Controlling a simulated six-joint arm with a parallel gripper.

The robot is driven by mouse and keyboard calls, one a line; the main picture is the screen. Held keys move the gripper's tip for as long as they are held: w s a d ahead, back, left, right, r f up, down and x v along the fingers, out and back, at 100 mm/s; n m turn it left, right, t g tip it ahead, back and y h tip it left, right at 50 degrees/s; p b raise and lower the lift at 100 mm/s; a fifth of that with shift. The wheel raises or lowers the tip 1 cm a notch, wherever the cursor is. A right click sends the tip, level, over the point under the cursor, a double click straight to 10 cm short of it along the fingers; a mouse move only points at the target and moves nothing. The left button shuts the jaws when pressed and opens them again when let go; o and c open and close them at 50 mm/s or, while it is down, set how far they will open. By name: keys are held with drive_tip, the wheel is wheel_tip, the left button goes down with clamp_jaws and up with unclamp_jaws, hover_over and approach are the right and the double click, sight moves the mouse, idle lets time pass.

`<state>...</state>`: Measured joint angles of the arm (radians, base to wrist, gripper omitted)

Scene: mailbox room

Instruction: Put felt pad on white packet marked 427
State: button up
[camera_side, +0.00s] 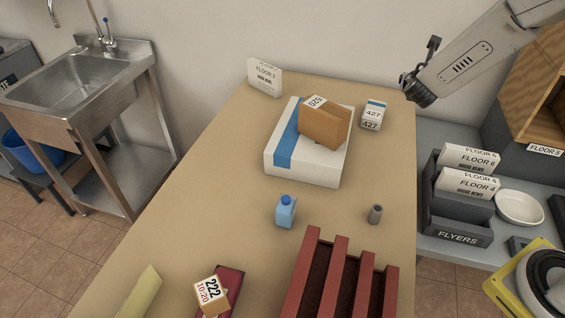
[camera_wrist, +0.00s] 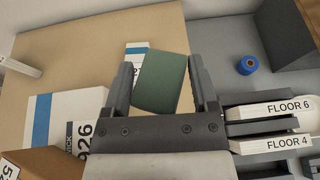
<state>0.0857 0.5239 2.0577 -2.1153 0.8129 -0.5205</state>
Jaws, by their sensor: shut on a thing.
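The white packet marked 427 (camera_side: 373,117) stands near the far right of the tan table, with a blue stripe on top. My gripper (camera_side: 418,92) is above the table's right edge, to the right of the packet and higher. In the wrist view my gripper (camera_wrist: 162,80) is shut on a dark green felt pad (camera_wrist: 161,82), held between the two fingers. The pad partly covers a white, blue-striped packet (camera_wrist: 136,47) beyond it, apparently the 427 one. I cannot make out the pad in the side view.
A large white box with a blue stripe (camera_side: 282,148) carries a brown box (camera_side: 322,130), left of the packet. A FLOOR 3 sign (camera_side: 265,77), blue bottle (camera_side: 286,212), grey cylinder (camera_side: 375,214) and red slatted rack (camera_side: 334,275) share the table. Dark trays (camera_side: 458,210) stand right.

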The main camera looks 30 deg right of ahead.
drive_tip(key=shift+f, duration=1.3)
drive_tip(key=shift+w, duration=0.15)
drive_tip(key=w+f, duration=0.1)
drive_tip(key=w, duration=0.2)
drive_tip(key=w+d+f, duration=0.1)
drive_tip(key=w, duration=0.1)
drive_tip(key=w+d+f, duration=0.1)
drive_tip(key=w+f, duration=0.1)
drive_tip(key=w, duration=0.1)
drive_tip(key=shift+w+d+f, duration=0.1)
drive_tip(key=shift+w+d, duration=0.05)
drive_tip(key=shift+w, duration=0.2)
clamp_jaws()
hover_over(375, 110)
wheel_tip(375, 110, down, 5)
drive_tip(key=shift+s+f, duration=0.1)
drive_tip(key=shift+s, duration=0.05)
drive_tip(key=shift+f, duration=0.2)
drive_tip(key=shift+w+f, duration=0.15)
drive_tip(key=shift+f, duration=0.65)
drive_tip(key=shift+w+f, duration=0.1)
drive_tip(key=shift+f, duration=0.7)
drive_tip(key=shift+f, duration=0.1)
